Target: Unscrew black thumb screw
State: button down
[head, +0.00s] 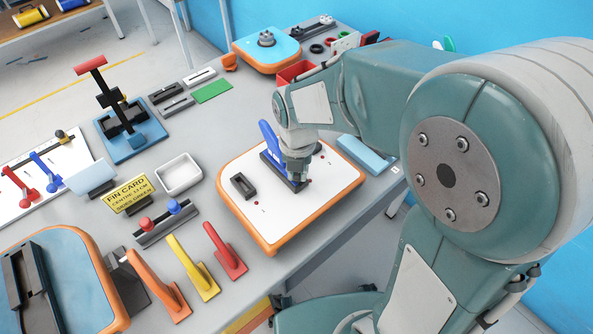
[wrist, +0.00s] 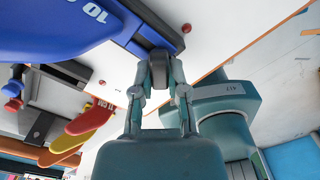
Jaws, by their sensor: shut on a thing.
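My gripper (head: 297,180) points down at the end of the dark fin box on a white board with an orange rim (head: 322,202). In the wrist view its two fingers (wrist: 160,72) are shut on a dark round thing, which looks like the black thumb screw (wrist: 159,66). A blue fin (head: 268,138) stands in the box; it also shows in the wrist view (wrist: 50,32), marked "10". The screw is mostly hidden by my gripper in the head view. I cannot tell whether it is still threaded in.
An empty dark fin box (head: 242,186) and small red pins lie on the board. Left are a white tray (head: 179,174), a yellow card (head: 128,195), and red (head: 225,252), yellow (head: 193,268) and orange (head: 158,285) fins. A light-blue block (head: 366,155) lies at the right.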

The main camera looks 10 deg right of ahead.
jog(key=shift+s+f, duration=0.15)
jog(key=n, duration=0.3)
jog(key=shift+d, duration=0.15)
jog(key=c, duration=0.6)
grip_release()
jog(key=shift+r, duration=2.65)
